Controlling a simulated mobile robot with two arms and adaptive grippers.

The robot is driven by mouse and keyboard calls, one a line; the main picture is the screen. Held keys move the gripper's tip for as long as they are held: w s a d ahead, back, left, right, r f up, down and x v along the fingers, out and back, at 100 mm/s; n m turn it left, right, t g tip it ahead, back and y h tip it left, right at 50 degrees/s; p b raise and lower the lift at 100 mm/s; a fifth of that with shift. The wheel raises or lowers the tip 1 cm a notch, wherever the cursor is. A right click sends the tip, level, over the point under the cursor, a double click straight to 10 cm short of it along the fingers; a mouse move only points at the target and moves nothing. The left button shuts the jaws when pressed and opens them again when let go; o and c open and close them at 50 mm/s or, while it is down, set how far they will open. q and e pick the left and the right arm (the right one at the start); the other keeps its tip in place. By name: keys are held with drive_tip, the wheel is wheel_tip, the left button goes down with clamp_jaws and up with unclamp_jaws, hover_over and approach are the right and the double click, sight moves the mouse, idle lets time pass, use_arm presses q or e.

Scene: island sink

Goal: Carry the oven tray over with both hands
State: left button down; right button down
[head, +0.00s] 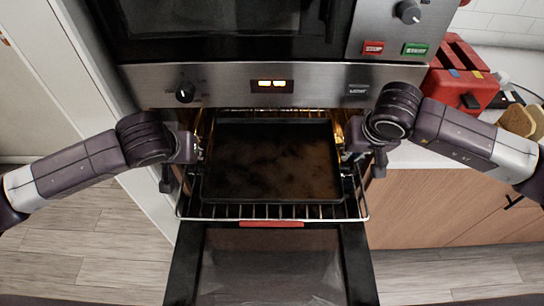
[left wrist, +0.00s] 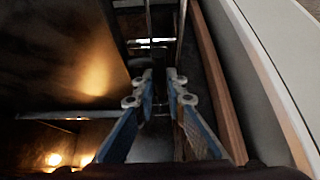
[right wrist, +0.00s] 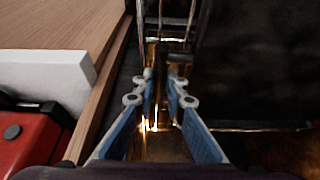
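The oven tray (head: 272,165) is a dark, stained flat tray lying level on the pulled-out wire rack (head: 190,209) in the oven's mouth. My left gripper (head: 196,150) is at the tray's left side, and my right gripper (head: 352,150) is at its right side. In the left wrist view the tray (left wrist: 60,50) lies left of the fingers (left wrist: 160,80); in the right wrist view it (right wrist: 255,70) lies right of them (right wrist: 162,78). Both fingertip pairs are close together with a narrow gap. Dark surroundings hide whether they hold the tray's edge.
The oven door (head: 270,265) hangs open below the rack. Above is a control panel (head: 225,85) with a lit display. A red toaster (head: 463,75) stands on the white counter at right, above wooden cabinets (head: 440,205). A pale panel stands close at left. Wooden floor is visible on both sides.

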use_arm(q)
drive_tip(key=shift+r, duration=0.15)
use_arm(e)
drive_tip(key=shift+r, duration=0.15)
